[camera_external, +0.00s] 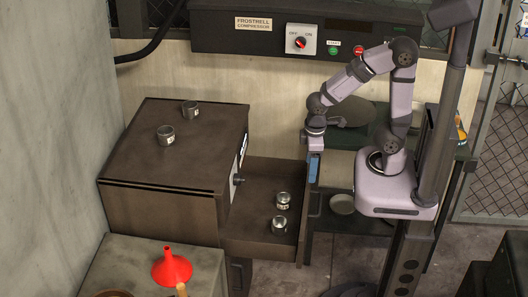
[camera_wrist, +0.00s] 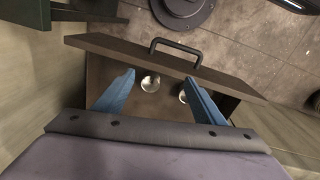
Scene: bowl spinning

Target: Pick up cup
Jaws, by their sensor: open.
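Two small metal cups stand in the open drawer: one farther back (camera_external: 283,200) and one nearer the camera (camera_external: 279,225). Both show in the wrist view, one between my fingers (camera_wrist: 150,83) and one partly hidden by the right finger (camera_wrist: 182,97). Two more cups stand on top of the cabinet, one at the back (camera_external: 190,109) and one nearer (camera_external: 166,135). My gripper (camera_external: 314,180) hangs by the drawer's front right side, its blue fingers (camera_wrist: 160,78) apart and empty. I cannot tell its exact height over the drawer.
The brown cabinet (camera_external: 160,185) has its drawer (camera_external: 258,180) pulled out to the right. The drawer's front panel and black handle (camera_wrist: 174,45) show in the wrist view. A red funnel (camera_external: 172,268) stands on a lower grey surface at front left. A panel (camera_external: 265,37) hangs on the back wall.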

